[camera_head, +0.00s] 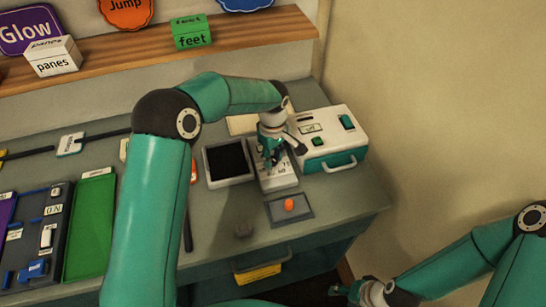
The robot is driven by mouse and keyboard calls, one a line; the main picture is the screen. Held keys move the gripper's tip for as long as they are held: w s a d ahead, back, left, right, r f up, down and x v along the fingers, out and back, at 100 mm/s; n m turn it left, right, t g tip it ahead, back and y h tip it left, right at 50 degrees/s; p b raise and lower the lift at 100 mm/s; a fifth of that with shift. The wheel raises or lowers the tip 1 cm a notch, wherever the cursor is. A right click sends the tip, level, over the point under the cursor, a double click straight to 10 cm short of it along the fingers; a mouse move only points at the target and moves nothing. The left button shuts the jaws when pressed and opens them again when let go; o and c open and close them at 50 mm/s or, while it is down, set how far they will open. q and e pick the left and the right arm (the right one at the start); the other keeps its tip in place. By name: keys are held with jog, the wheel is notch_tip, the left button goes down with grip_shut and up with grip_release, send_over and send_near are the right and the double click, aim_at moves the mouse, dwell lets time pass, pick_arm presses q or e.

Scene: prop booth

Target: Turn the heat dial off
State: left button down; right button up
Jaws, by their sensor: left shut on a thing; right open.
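A white dial panel (283,184) with printed numbers lies on the counter, right of a dark-screened grey tray. My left gripper (272,158) points down over this panel from my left arm. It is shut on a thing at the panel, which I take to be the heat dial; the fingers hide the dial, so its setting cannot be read. My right gripper (352,291) is low at the right, in front of the counter, open and away from the panel.
A white and teal machine (345,130) with a handle stands right of the panel. An orange button (289,204) on a grey plate lies in front. Trays (92,225) and a sign shelf (150,45) stand left and behind.

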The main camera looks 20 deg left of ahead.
aim_at(273, 158)
pick_arm(q)
jog(key=m+b, duration=0.2)
jog(key=m, duration=0.1)
jog(key=shift+w+m, duration=0.1)
jog(key=shift+m, duration=0.2)
jog(key=m+b, duration=0.1)
jog(key=m, duration=0.3)
jog(key=shift+m, duration=0.3)
jog(key=m+b, duration=0.1)
jog(key=m, duration=0.4)
jog(key=shift+r, duration=0.1)
jog(key=m, duration=0.6)
jog(key=c, duration=0.8)
grip_release()
jog(key=shift+c, duration=0.2)
notch_tip(273, 158, up, 12)
